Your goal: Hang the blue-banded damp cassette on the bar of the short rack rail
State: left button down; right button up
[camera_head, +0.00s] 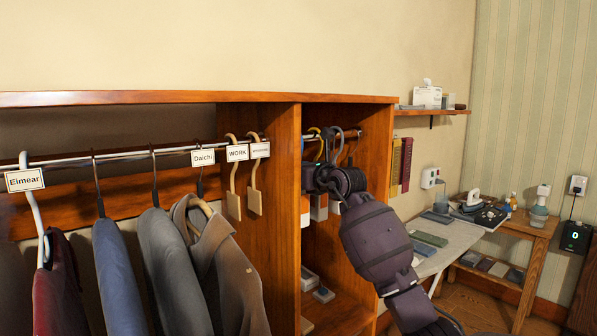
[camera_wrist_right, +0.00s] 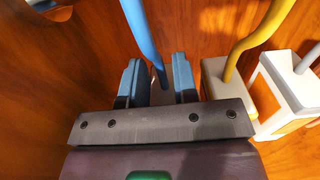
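The short rack rail (camera_head: 350,134) runs inside the right compartment of the wooden rack, with several hooks over it. My right gripper (camera_head: 316,179) is in that compartment, below the rail. In the right wrist view its two fingers (camera_wrist_right: 158,82) stand apart on either side of a blue hook stem (camera_wrist_right: 145,35), with narrow gaps visible beside the stem. The body under this blue hook is hidden behind my gripper, so I cannot see a blue band. To its right are a yellow hook (camera_wrist_right: 252,40) with a tan body and a white, orange-banded cassette (camera_wrist_right: 287,95). My left gripper is not in view.
The wooden divider (camera_head: 277,210) separates this compartment from the long rail (camera_head: 125,155) with garments and tags on the left. Small boxes (camera_head: 323,295) lie on the compartment floor. An ironing board (camera_head: 452,240) and a side table (camera_head: 540,228) stand to the right.

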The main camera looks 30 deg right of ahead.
jog(key=shift+o, duration=0.8)
jog(key=shift+f, duration=0.1)
jog(key=shift+s, duration=0.5)
jog(key=s+b, duration=0.1)
jog(key=s, duration=0.8)
jog(key=shift+s+d+b, duration=0.35)
jog(key=shift+s+d, duration=0.05)
